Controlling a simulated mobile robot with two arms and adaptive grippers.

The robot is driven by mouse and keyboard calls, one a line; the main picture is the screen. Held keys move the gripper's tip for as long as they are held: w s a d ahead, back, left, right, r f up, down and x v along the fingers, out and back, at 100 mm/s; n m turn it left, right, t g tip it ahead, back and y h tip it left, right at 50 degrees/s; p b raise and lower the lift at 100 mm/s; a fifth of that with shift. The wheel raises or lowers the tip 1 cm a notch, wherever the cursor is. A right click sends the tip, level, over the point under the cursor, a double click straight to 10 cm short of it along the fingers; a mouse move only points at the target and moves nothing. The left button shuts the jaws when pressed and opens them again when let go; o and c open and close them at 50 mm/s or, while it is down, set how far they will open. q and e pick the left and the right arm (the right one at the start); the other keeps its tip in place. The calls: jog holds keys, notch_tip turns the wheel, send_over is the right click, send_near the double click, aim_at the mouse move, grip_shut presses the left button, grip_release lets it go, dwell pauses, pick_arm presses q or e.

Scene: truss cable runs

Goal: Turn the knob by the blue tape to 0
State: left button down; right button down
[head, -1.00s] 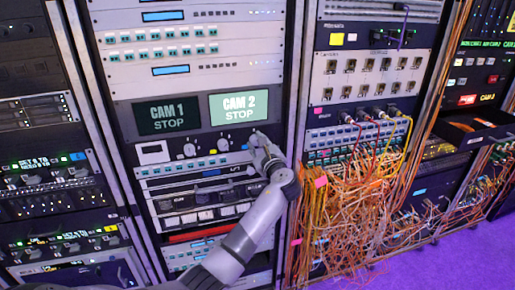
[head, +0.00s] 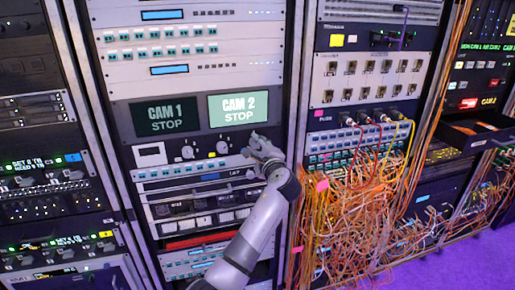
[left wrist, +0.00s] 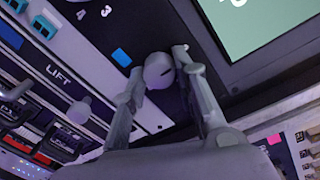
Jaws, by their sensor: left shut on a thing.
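The pale round knob (left wrist: 158,72) sits on a dark panel in the left wrist view, with a small blue tape (left wrist: 121,57) just left of it. My left gripper (left wrist: 159,63) has one finger on each side of this knob and is shut on it. I cannot read the knob's pointer. My right gripper is not in view.
Two other knobs, a left one (head: 188,152) and a middle one (head: 222,147), are left of the gripper. The CAM 1 screen (head: 165,116) also reads STOP. Orange cables (head: 345,215) hang in a tangle on the rack to the right. Purple floor (head: 455,262) shows at lower right.

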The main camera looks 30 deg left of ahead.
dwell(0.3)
pick_arm(q)
jog(key=c, duration=1.3)
grip_release()
jog(key=shift+s+d, duration=0.1)
jog(key=v, duration=1.2)
